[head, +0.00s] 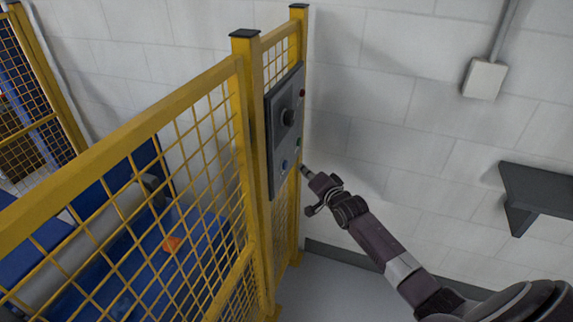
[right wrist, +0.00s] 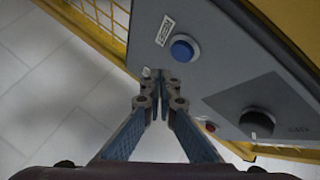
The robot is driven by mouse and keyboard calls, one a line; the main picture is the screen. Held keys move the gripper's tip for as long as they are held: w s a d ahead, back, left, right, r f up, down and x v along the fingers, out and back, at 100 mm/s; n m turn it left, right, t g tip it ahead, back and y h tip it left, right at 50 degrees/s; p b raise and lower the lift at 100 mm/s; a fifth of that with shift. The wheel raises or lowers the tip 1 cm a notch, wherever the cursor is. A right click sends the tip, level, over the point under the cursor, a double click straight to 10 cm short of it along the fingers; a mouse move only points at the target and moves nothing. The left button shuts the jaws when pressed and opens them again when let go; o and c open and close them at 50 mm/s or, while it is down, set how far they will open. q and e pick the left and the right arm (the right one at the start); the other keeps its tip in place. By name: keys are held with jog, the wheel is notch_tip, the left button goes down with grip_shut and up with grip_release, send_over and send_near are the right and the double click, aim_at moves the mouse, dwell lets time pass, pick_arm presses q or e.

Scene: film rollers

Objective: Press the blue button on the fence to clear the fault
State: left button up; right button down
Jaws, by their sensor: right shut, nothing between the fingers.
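The blue button (head: 284,164) is low on a grey control panel (head: 275,150) fixed to the yellow fence. In the right wrist view the blue button (right wrist: 182,48) stands out from the panel next to a small label. My right gripper (head: 305,169) is shut and empty, with its tip close to the panel's right side, a little right of the blue button. In the right wrist view the shut fingertips (right wrist: 160,76) are below and left of the button, apart from it in the picture. My left gripper is not in view.
The panel also carries a black knob (head: 288,117), a red button (head: 302,93) and a green button (head: 298,142). The yellow mesh fence (head: 130,115) runs along the left, with a roller (head: 85,245) behind it. A dark shelf (head: 540,190) juts from the right wall.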

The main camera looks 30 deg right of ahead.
jog(key=shift+s+d+p, duration=0.3)
jog(key=shift+s+d, duration=0.7)
jog(key=shift+s, duration=0.15)
jog(key=s+a+f+n+g+b, duration=0.1)
jog(key=s+a+f+n+g, duration=0.1)
jog(key=s+f, duration=0.75)
jog(key=s+a+f+n+g+b, duration=0.1)
jog(key=s+a+f+n+g, duration=0.3)
jog(key=f, duration=1)
jog(key=s+a+f+g+b, duration=0.1)
jog(key=s+f, duration=0.7)
jog(key=f, duration=0.4)
jog(key=s+a+f+n+g, duration=0.2)
jog(key=s+f, duration=0.4)
jog(key=s, duration=0.6)
jog(key=s+a+f+n+g+b, duration=0.1)
jog(key=s+a+f+n+g, duration=0.2)
jog(key=s, duration=1)
jog(key=s+a+f+n+g+y, duration=0.1)
jog(key=s+a+f+n+g, duration=0.1)
jog(key=s+a+f, duration=0.6)
jog(key=s+f+n, duration=0.1)
jog(key=s+f, duration=0.1)
jog(key=s, duration=0.2)
jog(key=shift+s+n+b, duration=0.2)
jog(key=shift+n+b, duration=0.15)
jog(key=shift+n, duration=0.05)
jog(key=shift+a, duration=0.1)
